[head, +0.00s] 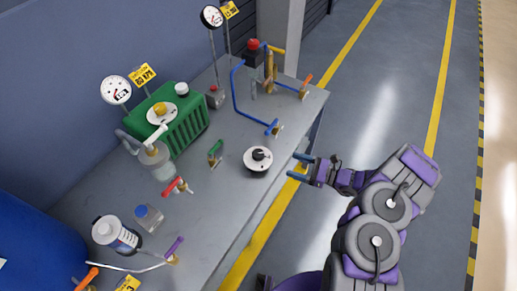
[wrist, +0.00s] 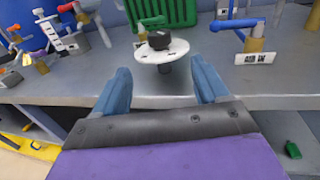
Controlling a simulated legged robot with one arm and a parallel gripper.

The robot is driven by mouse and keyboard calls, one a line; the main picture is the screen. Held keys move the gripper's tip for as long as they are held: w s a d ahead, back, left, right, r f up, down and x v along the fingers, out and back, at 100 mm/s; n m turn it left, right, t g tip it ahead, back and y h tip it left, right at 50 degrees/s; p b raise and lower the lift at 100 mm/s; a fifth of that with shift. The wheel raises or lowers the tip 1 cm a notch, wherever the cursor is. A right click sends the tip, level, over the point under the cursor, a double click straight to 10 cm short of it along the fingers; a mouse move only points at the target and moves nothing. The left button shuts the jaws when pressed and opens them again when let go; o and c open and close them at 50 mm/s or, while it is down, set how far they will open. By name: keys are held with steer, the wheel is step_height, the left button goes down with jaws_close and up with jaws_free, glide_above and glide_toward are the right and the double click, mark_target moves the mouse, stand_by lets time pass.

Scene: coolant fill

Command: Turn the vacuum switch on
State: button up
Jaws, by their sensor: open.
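A round white dial with a black knob (head: 258,158), which looks like the vacuum switch, stands near the front edge of the grey bench. In the wrist view the dial (wrist: 172,51) is ahead, between and beyond my fingertips; its lettering is too small to read. My gripper (head: 297,166) is open and empty, just right of the dial at the bench edge in the head view. In the wrist view its two blue fingers (wrist: 160,72) are spread apart and do not appear to touch the knob.
A blue pipe with a valve (head: 272,127) stands beyond the dial; a blue-handled brass fitting (wrist: 254,45) is labelled "AIR IN". A green valve (head: 215,153), a red-handled valve (head: 175,186) and a green radiator (head: 182,125) stand left. The floor right of the bench is clear.

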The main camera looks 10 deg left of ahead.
mark_target(255, 152)
steer(key=a, duration=0.5)
steer(key=w+a+b, duration=0.1)
steer(key=a, duration=0.5)
steer(key=w+a+b, duration=0.1)
steer(key=a, duration=0.5)
steer(key=shift+w+a, duration=0.1)
steer(key=shift+d, duration=0.5)
steer(key=c, duration=0.3)
steer(key=shift+a, duration=0.3)
steer(key=c, duration=0.5)
steer(key=shift+c, duration=0.8)
